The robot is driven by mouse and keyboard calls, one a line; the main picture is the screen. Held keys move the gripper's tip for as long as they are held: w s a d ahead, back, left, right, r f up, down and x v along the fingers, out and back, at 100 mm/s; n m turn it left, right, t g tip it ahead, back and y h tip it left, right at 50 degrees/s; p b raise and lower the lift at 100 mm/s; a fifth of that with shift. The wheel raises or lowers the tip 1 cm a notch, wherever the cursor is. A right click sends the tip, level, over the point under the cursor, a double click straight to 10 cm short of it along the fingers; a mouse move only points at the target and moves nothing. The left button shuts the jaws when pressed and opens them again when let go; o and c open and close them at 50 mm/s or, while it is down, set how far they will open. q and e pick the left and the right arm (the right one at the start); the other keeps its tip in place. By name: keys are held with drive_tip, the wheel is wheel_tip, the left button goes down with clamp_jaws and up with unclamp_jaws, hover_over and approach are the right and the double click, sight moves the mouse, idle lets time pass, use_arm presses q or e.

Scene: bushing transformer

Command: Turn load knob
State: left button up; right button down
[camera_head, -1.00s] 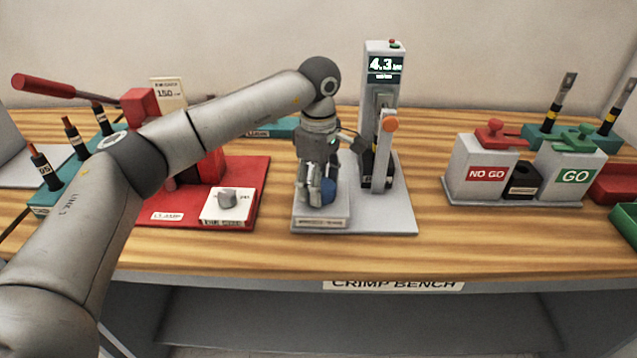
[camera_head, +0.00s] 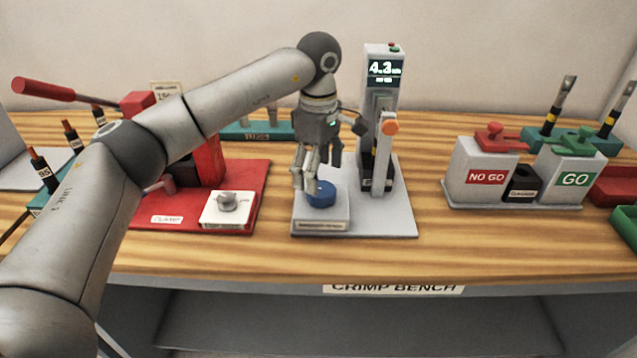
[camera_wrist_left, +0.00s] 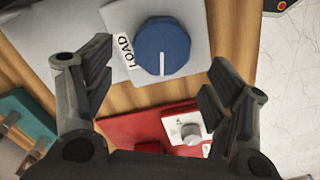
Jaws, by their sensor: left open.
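The blue load knob (camera_head: 321,194) sits on a grey box at the front left of the grey tester base (camera_head: 385,222). In the left wrist view the knob (camera_wrist_left: 163,47) shows a white pointer line towards the bottom of the picture, beside a label reading LOAD (camera_wrist_left: 127,50). My left gripper (camera_head: 306,186) is above and slightly left of the knob, fingers pointing down, apart from it. In the left wrist view its fingers (camera_wrist_left: 155,80) are spread wide and empty. My right gripper is not in view.
The tester column (camera_head: 383,110) with a 4.3 display and an orange-tipped lever (camera_head: 390,126) stands right behind the knob. A red clamp base (camera_head: 250,180) with a white selector panel (camera_head: 227,209) lies left. NO GO (camera_head: 484,175) and GO (camera_head: 572,177) boxes stand farther right.

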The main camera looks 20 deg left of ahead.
sight(321, 189)
use_arm(q)
wheel_tip(321, 189, up, 8)
drive_tip(key=shift+f, duration=0.15)
idle(0.4)
drive_tip(key=f+n+p, duration=0.1)
drive_tip(key=f+n, duration=0.3)
drive_tip(key=n, duration=0.3)
drive_tip(key=f+n+p, duration=0.1)
drive_tip(key=f+n, duration=0.3)
drive_tip(key=n, duration=0.2)
drive_tip(key=f+n+p, duration=0.1)
drive_tip(key=f+n, duration=0.2)
drive_tip(key=n, duration=0.4)
drive_tip(key=shift+d+f+n, duration=0.3)
drive_tip(key=shift+f, duration=0.1)
